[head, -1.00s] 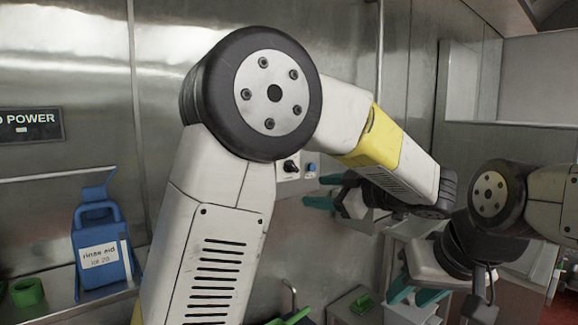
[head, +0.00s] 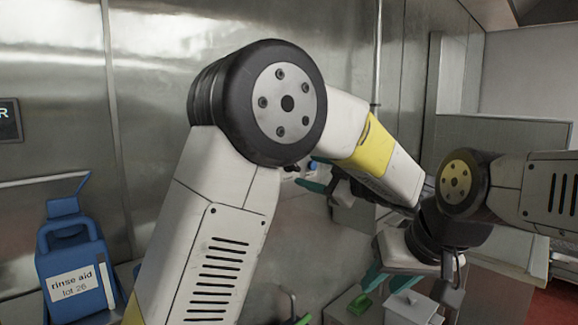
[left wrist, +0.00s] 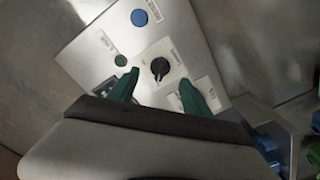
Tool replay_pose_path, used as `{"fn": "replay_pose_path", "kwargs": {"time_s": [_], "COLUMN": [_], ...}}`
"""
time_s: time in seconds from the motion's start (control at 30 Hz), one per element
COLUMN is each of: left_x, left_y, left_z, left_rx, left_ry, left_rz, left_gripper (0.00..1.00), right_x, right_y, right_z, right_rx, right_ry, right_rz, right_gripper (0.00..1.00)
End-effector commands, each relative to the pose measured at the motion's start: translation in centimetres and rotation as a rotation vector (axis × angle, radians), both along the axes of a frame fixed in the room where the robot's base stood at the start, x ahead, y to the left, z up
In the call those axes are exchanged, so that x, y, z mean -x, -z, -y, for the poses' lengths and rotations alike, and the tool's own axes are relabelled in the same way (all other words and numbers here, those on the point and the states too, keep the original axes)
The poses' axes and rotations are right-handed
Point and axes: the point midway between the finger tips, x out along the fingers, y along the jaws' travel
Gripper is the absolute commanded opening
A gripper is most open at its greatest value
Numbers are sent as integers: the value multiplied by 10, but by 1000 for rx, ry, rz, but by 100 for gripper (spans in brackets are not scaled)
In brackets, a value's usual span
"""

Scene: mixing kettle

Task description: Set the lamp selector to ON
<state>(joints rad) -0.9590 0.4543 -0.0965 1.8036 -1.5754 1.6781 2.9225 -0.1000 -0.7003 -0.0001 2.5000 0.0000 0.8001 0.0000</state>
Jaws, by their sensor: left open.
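The lamp selector (left wrist: 160,67) is a black round knob with a pale pointer mark, on a white square plate. In the left wrist view it sits between and just beyond the fingertips of my left gripper (left wrist: 158,78). The dark green fingers are apart, one on each side of the knob, and no contact shows. The plate's lettering is too small to read. In the head view my left gripper (head: 308,172) is at the wall panel, and my arm hides most of the selector. My right gripper (head: 386,281) is low at right, its teal fingers apparently apart and empty.
A blue button (left wrist: 139,17) and a green button (left wrist: 121,60) sit near the selector on the panel. A blue rinse aid jug (head: 72,270) stands on a shelf at left. A lidded container (head: 412,308) is below my right gripper.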

Motion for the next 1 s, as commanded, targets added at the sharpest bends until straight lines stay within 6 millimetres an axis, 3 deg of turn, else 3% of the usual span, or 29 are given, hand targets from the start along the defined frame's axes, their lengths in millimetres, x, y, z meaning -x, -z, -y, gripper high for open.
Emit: {"fn": "replay_pose_path", "kwargs": {"time_s": [0.27, 0.77, 0.87, 1.0], "left_x": [-24, -27, -27, -27], "left_y": [0, 0, 0, 0], "left_z": [-25, -28, -27, -27], "left_rx": [0, 0, 0, 0], "left_ry": [-2, 1, 1, 1], "left_rz": [-1, -1, -1, -1], "left_gripper": [57, 57, 44, 16], "right_x": [0, 0, 0, 0], "right_y": [0, 0, 0, 0], "right_z": [0, 0, 0, 0], "right_rx": [0, 0, 0, 0], "right_ry": [0, 0, 0, 0], "right_rz": [0, 0, 0, 0], "right_gripper": [36, 36, 36, 36]}}
